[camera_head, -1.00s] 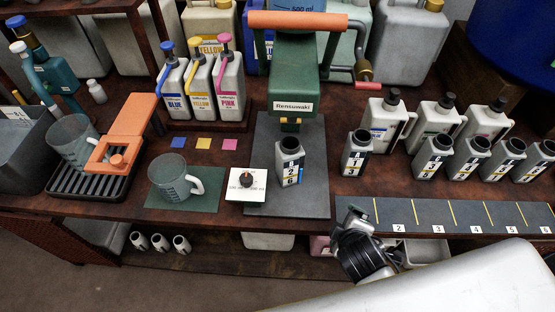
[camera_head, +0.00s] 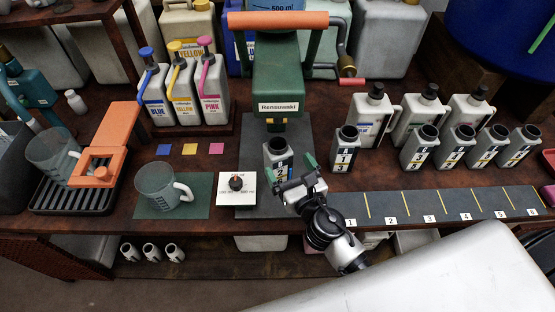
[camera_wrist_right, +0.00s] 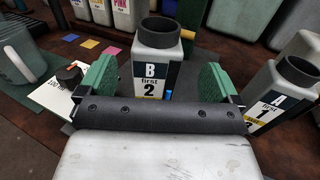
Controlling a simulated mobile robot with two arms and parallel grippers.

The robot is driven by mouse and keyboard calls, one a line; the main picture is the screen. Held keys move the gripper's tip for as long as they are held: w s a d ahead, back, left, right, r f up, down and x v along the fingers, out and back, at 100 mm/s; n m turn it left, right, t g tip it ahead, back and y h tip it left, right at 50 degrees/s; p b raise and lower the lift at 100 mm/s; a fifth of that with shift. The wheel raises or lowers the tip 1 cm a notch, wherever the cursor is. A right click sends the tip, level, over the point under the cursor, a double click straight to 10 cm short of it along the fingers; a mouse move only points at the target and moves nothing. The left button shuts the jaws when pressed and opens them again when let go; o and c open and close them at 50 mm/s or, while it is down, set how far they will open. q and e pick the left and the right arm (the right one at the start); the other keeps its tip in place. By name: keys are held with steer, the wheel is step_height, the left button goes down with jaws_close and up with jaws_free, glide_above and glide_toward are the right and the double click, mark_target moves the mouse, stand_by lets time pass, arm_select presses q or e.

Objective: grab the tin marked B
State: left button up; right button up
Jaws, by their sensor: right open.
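The tin marked B (camera_head: 278,160) is a grey, square-bodied tin with a round dark mouth, standing upright under the green press. In the right wrist view its label on the tin (camera_wrist_right: 152,78) reads B, first, 2. My right gripper (camera_head: 291,169) is open in front of the tin. In the right wrist view its green finger pads (camera_wrist_right: 158,82) stand to either side of the tin, with a gap on both sides. Nothing is held. My left gripper is not in view.
A similar tin marked A (camera_wrist_right: 272,97) stands just right of the gripper. The green press (camera_head: 279,75) rises behind tin B. A white dial plate (camera_head: 236,189) and a clear jug (camera_head: 157,188) are to the left. A numbered strip (camera_head: 440,204) runs along the front right edge.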

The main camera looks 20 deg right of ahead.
mark_target(283, 161)
steer(key=w, duration=0.4)
steer(key=w+a, duration=0.1)
steer(key=w, duration=0.1)
steer(key=shift+w+f, duration=0.2)
steer(key=shift+f, duration=0.1)
steer(key=shift+s, duration=0.1)
steer(key=shift+c, duration=0.2)
steer(key=c, duration=1)
steer(key=shift+c, duration=0.7)
steer(key=shift+r, duration=0.2)
